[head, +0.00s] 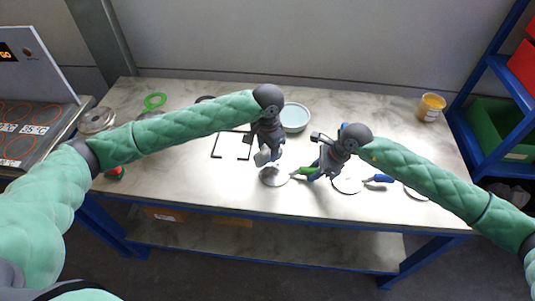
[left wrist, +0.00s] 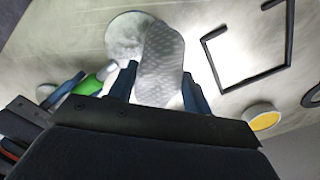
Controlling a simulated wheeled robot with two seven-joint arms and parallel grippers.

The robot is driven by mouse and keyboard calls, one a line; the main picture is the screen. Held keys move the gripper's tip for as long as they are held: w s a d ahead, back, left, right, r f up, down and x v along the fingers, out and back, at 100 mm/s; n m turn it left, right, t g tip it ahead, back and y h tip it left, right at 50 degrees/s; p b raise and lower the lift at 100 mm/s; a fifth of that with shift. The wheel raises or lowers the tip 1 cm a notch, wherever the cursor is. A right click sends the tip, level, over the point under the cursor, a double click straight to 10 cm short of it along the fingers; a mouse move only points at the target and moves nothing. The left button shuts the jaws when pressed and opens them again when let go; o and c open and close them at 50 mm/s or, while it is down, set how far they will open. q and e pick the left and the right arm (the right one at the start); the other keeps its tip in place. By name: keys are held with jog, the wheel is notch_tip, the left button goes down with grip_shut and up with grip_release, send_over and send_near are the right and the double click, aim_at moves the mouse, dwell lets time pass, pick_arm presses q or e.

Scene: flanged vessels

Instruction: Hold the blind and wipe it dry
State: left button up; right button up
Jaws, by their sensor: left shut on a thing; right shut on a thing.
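The blind is a pale round disc (head: 273,177) with a green handle (head: 306,170), low over or on the table near its front edge. The disc also shows in the left wrist view (left wrist: 122,38), with the green handle (left wrist: 95,81) beside it. My right gripper (head: 317,174) is shut on the green handle. My left gripper (head: 263,152) is shut on a white textured wipe (left wrist: 163,62). The wipe overlaps the disc's edge in the left wrist view; I cannot tell whether they touch. The left fingers partly hide the disc in the head view.
Another disc (head: 347,186) with a blue handle (head: 380,178) lies right of my right gripper. A black outline frame (head: 216,147), a pale bowl (head: 295,118) and a yellow jar (head: 431,107) are on the table. A blue shelf (head: 490,75) stands at the right.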

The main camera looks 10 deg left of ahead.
pick_arm(q)
jog(key=shift+r, duration=1.7)
pick_arm(e)
jog(key=o, duration=0.9)
jog(key=shift+o, duration=0.2)
jog(key=v, duration=1.2)
